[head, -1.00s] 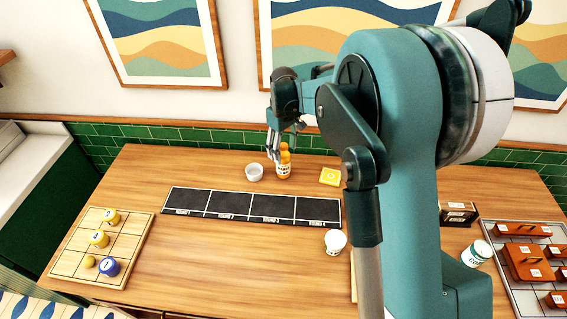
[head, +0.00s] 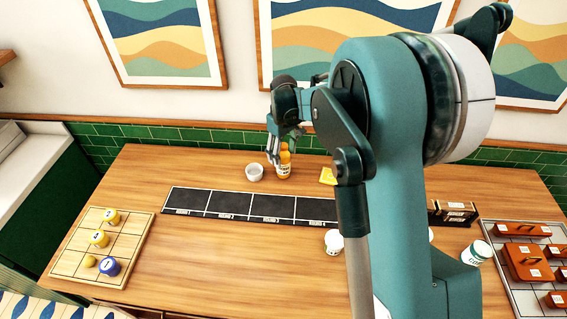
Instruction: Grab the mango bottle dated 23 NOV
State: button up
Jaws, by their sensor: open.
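No other orange bottle shows, though my arm hides part of the table's right side.
A black sectioned mat (head: 236,206) lies in front. A wooden board (head: 76,262) with round pieces is at left. A white cup (head: 333,242) stands near my arm.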

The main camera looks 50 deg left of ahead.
aim_at(283, 145)
jog(key=shift+f, duration=0.1)
jog(key=shift+a+f+p, duration=0.15)
jog(key=shift+f+p, duration=0.2)
jog(key=shift+f, duration=2.15)
jog(key=shift+c, duration=0.2)
jog(key=c, duration=1.2)
jog(key=shift+r, duration=0.1)
jog(key=shift+r+b, duration=0.35)
jog(key=shift+r, duration=4.6)
